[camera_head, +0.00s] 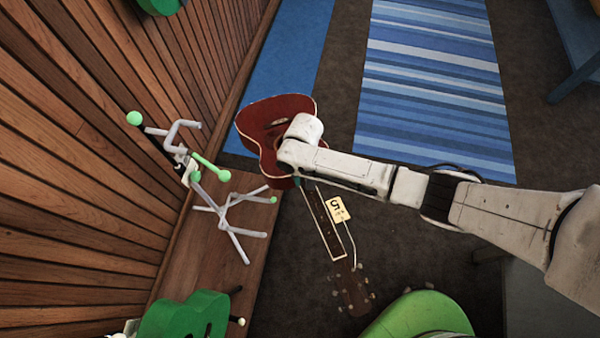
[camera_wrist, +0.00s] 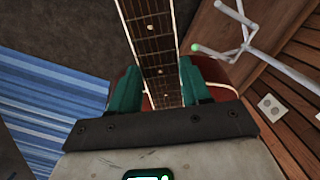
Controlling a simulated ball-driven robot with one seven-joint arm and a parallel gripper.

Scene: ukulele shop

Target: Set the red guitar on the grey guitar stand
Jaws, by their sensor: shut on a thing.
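The red guitar (camera_head: 268,112) hangs from my gripper, its body toward the top and its dark neck (camera_head: 322,222) and headstock toward the bottom of the head view. A tag on a cord hangs at the neck. In the wrist view my gripper (camera_wrist: 160,92) has its two green fingers shut on the guitar's neck (camera_wrist: 152,40), with the red body partly hidden behind the fingers. The grey guitar stand (camera_head: 232,212), with light green tips, stands on a wooden ledge left of the guitar. Part of the stand also shows in the wrist view (camera_wrist: 240,45). The guitar is apart from the stand.
A wood-slatted wall (camera_head: 90,130) rises at the left, behind the stand. A green ukulele (camera_head: 185,315) is at the lower left, and another green instrument (camera_head: 420,315) at the bottom. A blue striped rug (camera_head: 435,80) and a blue bench (camera_head: 578,55) lie to the right.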

